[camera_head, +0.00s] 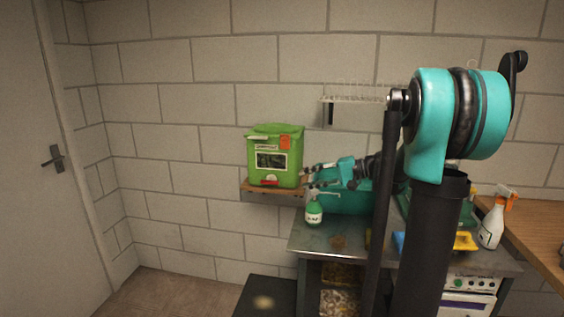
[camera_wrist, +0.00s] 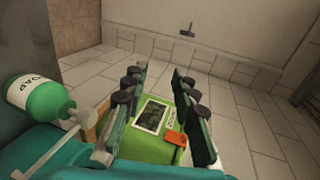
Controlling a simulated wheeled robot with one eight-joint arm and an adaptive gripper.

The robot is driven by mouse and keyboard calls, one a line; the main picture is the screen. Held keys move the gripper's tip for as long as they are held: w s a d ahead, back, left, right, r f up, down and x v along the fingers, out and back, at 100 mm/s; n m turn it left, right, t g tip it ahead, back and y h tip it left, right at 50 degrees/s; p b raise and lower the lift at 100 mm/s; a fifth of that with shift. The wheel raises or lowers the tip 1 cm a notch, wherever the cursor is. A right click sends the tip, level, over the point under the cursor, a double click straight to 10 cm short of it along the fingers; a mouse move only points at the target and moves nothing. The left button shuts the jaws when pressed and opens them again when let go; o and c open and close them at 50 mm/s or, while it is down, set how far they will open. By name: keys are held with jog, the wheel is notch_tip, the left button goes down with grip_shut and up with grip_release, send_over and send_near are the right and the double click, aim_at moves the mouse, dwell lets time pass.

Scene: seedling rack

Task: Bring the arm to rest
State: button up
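My gripper (camera_head: 307,178) is at the end of my teal arm in the head view. It points left, just right of the green box (camera_head: 276,142) on the small wall shelf (camera_head: 258,187). In the wrist view my gripper (camera_wrist: 159,76) has its two dark fingers spread apart, with nothing held between them. The green box (camera_wrist: 152,138) shows behind and between the fingers there. I cannot tell whether a finger touches it. Part of my arm is hidden behind my dark column in the head view.
A green soap bottle (camera_head: 314,213) stands on the metal counter (camera_head: 312,240) below my gripper; it is close at left in the wrist view (camera_wrist: 38,92). A wire rack (camera_head: 350,99) hangs above. A spray bottle (camera_head: 491,225) stands right. The floor at left is clear.

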jog(key=s+f+h, duration=0.7)
jog(key=s+f, duration=0.7)
jog(key=f, duration=0.2)
jog(key=s+d+f+n+h, duration=0.2)
jog(key=s+d+f+h, duration=0.5)
jog(key=s+d+f, duration=0.2)
jog(key=shift+s+d+f+n+t, duration=0.15)
jog(key=shift+s+d+n+t, duration=0.35)
jog(key=shift+s, duration=0.7)
